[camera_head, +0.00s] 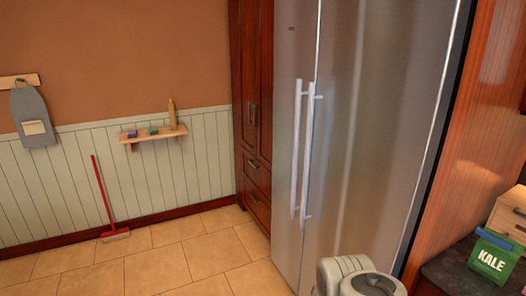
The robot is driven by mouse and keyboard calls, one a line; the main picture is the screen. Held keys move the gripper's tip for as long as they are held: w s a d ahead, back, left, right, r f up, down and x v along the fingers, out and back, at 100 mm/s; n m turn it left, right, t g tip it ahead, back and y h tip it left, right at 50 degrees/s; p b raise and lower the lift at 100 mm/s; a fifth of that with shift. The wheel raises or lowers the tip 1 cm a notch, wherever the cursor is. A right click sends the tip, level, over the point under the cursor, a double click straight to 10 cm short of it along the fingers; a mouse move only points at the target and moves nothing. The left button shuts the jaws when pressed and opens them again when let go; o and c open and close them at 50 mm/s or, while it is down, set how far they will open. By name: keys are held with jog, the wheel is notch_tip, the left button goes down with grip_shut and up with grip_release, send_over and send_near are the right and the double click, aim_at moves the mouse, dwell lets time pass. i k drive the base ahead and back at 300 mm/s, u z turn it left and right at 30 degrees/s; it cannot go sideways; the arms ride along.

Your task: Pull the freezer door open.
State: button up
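A tall stainless-steel fridge-freezer (375,130) stands at the centre right, with two doors side by side. The narrow left door (289,60) and the wide right door both look shut. Two long vertical bar handles, the left handle (297,150) and the right handle (310,155), stand close together beside the seam. Which door is the freezer is not marked. A rounded grey-white part of my arm shows at the bottom, in front of the fridge's lower part. My gripper is not in view.
A dark wood cabinet (252,110) stands left of the fridge. A counter with a green kale box (494,262) is at the right. The tiled floor (150,270) at left is clear.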

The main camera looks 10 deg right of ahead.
aim_at(297, 33)
jog(key=u, duration=0.65)
jog(key=i, duration=0.75)
jog(key=u, duration=0.85)
jog(key=i, duration=0.95)
jog(key=z, duration=0.75)
jog(key=i, duration=1)
jog(key=z, duration=0.85)
